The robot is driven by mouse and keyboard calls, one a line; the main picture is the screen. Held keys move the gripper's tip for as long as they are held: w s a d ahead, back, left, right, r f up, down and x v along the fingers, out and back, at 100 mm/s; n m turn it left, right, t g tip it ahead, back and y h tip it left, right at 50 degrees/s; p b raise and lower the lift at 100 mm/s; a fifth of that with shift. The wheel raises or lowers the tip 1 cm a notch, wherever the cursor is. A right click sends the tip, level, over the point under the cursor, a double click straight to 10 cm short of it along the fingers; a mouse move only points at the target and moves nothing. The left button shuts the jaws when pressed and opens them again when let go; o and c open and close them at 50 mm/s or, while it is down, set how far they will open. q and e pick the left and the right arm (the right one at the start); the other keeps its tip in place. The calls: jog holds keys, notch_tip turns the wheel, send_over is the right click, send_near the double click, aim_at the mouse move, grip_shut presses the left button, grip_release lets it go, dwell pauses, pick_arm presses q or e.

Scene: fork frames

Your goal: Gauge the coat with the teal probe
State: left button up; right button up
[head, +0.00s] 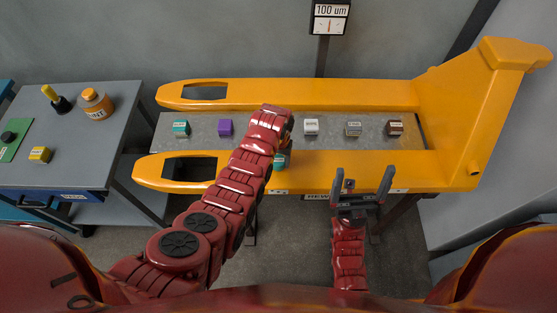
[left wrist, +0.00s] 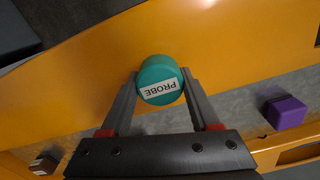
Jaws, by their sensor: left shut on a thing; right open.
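The teal probe (left wrist: 160,80), a round piece labelled PROBE, sits between the fingers of my left gripper (left wrist: 158,90), which is shut on it. In the head view the teal probe (head: 282,160) shows partly below my left wrist, over the near yellow fork (head: 330,168). The yellow coated surface (left wrist: 220,40) lies behind the probe in the left wrist view; I cannot tell whether they touch. My right gripper (head: 362,178) is open and empty at the near fork's front edge.
A grey plate (head: 335,140) between the forks bears teal (head: 181,128), purple (head: 225,127), white (head: 311,127), grey (head: 354,129) and brown (head: 395,128) blocks. The left table (head: 70,165) holds an orange jar (head: 96,104), a yellow block (head: 40,155) and a green mat (head: 12,148).

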pick_arm(q)
jog(key=shift+f+b, duration=0.55)
jog(key=shift+b, duration=0.05)
dwell(1.6)
jog(key=shift+r, duration=0.1)
jog(key=shift+r+p, duration=0.65)
jog(key=shift+r, duration=0.3)
jog(key=shift+r+p, duration=0.85)
jog(key=shift+r, duration=1.65)
jog(key=shift+f, duration=0.1)
